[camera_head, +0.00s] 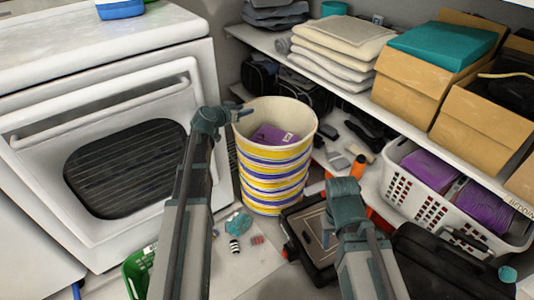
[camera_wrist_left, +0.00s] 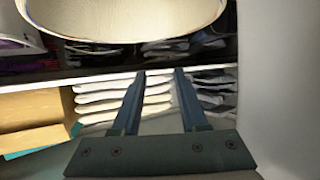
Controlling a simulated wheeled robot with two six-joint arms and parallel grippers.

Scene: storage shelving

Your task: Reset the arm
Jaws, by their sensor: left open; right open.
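My left gripper (camera_head: 238,108) is at the left rim of the tall striped bucket (camera_head: 272,170), and the head view does not show clearly whether it touches. In the left wrist view its two fingers (camera_wrist_left: 160,74) stand apart with nothing between them. The cream bucket wall (camera_wrist_left: 125,15) shows at the top of that view. A purple package (camera_head: 272,136) lies inside the bucket. My right gripper (camera_head: 328,238) is low in front of the bucket, over the dark case on the floor. It is open, and its fingers are small and partly hidden in the head view.
A white oven (camera_head: 130,140) stands at left. Shelves at right hold folded towels (camera_head: 338,45), cardboard boxes (camera_head: 480,120) and a white basket (camera_head: 440,205) with purple packages. A dark case (camera_head: 310,235) and small items lie on the floor, and a green crate (camera_head: 135,272) is at lower left.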

